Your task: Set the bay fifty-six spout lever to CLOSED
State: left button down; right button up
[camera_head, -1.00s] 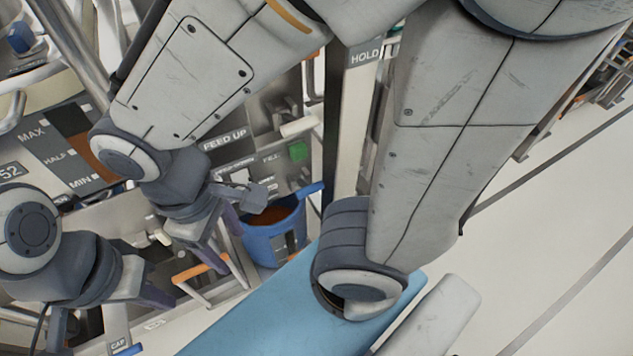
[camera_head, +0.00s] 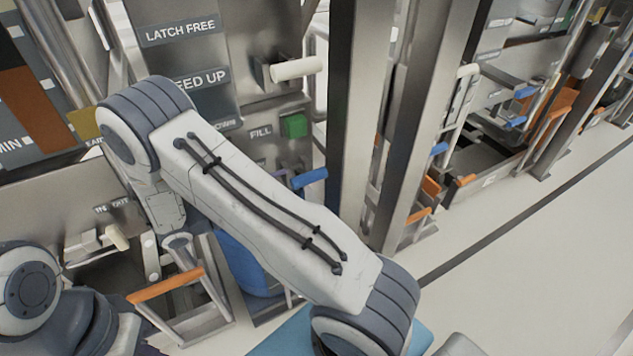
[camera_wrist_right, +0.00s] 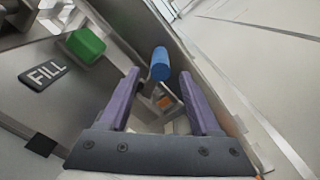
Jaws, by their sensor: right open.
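My right gripper (camera_wrist_right: 159,73) is open and empty in the right wrist view, its two purple fingers apart. A blue handle end (camera_wrist_right: 160,64) shows in line with the gap between the fingertips; I cannot tell how far beyond them it is. A blue handle also shows in the head view (camera_head: 310,178), below the green button. No spout label, CLOSED mark or bay number fifty-six is readable, so I cannot tell which lever is the spout lever. My left arm is at the lower left.
A white handle (camera_head: 297,69) juts out beside the FEED UP label. A green button (camera_head: 294,126) sits by the FILL label (camera_head: 261,133). A blue bin (camera_head: 243,262) is partly behind my arm. An orange-topped frame (camera_head: 166,285) stands lower left. Floor at right is clear.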

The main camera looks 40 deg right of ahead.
aim_at(317, 175)
jog(key=b+x, duration=0.1)
jog(key=x, duration=0.8)
jog(key=shift+s+d, duration=0.1)
jog(key=shift+c, duration=0.3)
grip_shut()
dwell(0.9)
